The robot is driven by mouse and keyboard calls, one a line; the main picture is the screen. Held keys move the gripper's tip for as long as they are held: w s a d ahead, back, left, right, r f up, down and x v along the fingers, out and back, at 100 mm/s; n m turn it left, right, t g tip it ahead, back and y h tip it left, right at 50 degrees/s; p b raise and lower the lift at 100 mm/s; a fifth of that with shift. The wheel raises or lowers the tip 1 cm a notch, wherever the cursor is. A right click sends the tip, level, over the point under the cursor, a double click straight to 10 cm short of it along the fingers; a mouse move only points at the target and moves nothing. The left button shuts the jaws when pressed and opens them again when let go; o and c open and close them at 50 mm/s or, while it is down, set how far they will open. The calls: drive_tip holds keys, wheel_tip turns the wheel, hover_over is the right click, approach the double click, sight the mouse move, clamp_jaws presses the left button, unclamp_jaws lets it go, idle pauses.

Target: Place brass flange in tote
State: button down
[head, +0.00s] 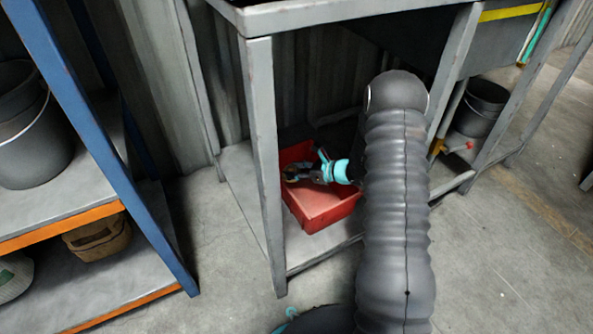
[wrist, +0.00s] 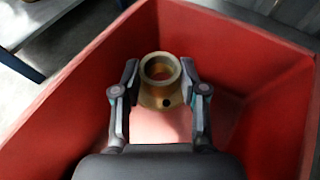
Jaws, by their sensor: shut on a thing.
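The brass flange (wrist: 161,98) is a gold-coloured ring with a wider base and a dark hole in its side. My gripper (wrist: 160,85) is shut on it, one finger on each side, in the wrist view. The flange is held over the inside of the red tote (wrist: 275,90); the gap to the tote floor is hard to judge. In the head view my gripper (head: 300,176) is over the red tote (head: 325,208), which stands on the low shelf of a grey metal frame. The flange is small and partly hidden by the fingers there.
A grey frame leg (head: 264,165) stands just in front of the tote's left side. A blue and orange rack (head: 95,130) with a bucket (head: 30,125) is at the left. Another dark bucket (head: 480,108) is at the right. Open concrete floor lies at the far right.

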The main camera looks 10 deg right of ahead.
drive_tip(key=shift+f+b, duration=0.3)
drive_tip(key=shift+f, duration=0.05)
drive_tip(key=shift+f, duration=0.25)
drive_tip(key=c, duration=0.6)
unclamp_jaws()
drive_tip(key=shift+c, duration=0.2)
drive_tip(key=shift+r, duration=0.1)
